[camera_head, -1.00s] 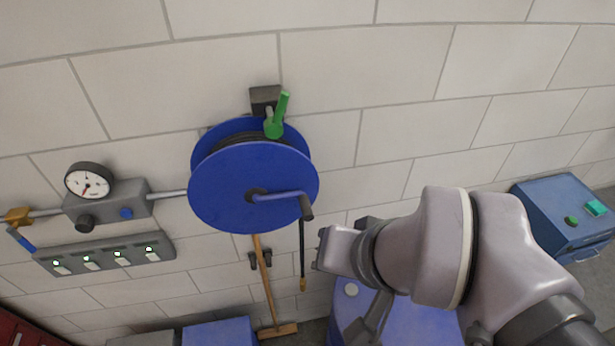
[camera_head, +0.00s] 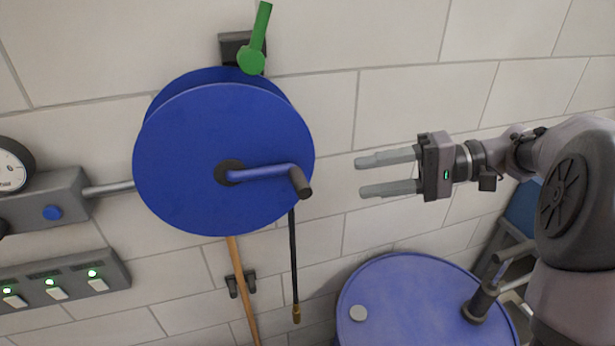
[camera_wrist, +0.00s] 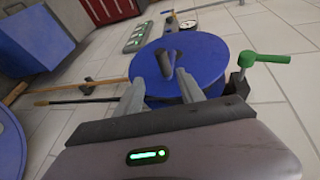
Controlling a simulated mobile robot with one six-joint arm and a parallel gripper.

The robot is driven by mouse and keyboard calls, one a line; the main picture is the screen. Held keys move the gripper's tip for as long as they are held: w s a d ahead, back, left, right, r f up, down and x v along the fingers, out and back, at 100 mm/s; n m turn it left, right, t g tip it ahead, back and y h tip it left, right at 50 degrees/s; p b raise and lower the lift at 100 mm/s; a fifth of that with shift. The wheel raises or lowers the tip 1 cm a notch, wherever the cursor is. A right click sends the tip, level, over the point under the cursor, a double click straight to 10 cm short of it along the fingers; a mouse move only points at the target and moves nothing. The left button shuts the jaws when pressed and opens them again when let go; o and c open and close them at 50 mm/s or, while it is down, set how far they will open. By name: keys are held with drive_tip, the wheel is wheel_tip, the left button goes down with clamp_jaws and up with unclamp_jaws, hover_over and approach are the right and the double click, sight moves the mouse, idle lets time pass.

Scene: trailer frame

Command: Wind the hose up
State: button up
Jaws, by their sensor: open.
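A blue hose reel (camera_head: 190,165) is mounted on the tiled wall; it also shows in the wrist view (camera_wrist: 205,55). Its blue crank arm points right from the hub and ends in a dark crank handle (camera_head: 300,182). A short length of black hose (camera_head: 294,255) hangs below the reel with a brass-coloured end. A green lever (camera_head: 257,45) stands up at the top of the reel. My gripper (camera_head: 362,177) is open and empty, to the right of the crank handle and apart from it. In the wrist view the reel and crank handle (camera_wrist: 165,63) lie beyond my fingers.
A blue drum (camera_head: 400,300) stands below my gripper. A switch panel (camera_head: 62,285) and a gauge (camera_head: 12,168) with a pipe are at left. A wooden-handled broom (camera_head: 240,280) leans under the reel. The wall between reel and gripper is clear.

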drive_tip(key=f+v, duration=0.1)
drive_tip(key=v, duration=0.1)
drive_tip(key=p, duration=0.1)
approach(284, 182)
drive_tip(key=shift+t+y, duration=0.3)
drive_tip(key=shift+y, duration=0.1)
drive_tip(key=s+a, duration=0.1)
drive_tip(key=a, duration=0.2)
drive_tip(key=s+a+r, duration=0.1)
drive_tip(key=a, duration=0.2)
drive_tip(key=s+a, duration=0.1)
drive_tip(key=a, duration=0.2)
drive_tip(key=shift+s+a+r, duration=0.15)
drive_tip(key=shift+s+a, duration=0.05)
drive_tip(key=shift+a, duration=0.1)
drive_tip(key=shift+c, duration=0.5)
clamp_jaws()
drive_tip(key=shift+s, duration=0.1)
drive_tip(key=shift+d, duration=0.1)
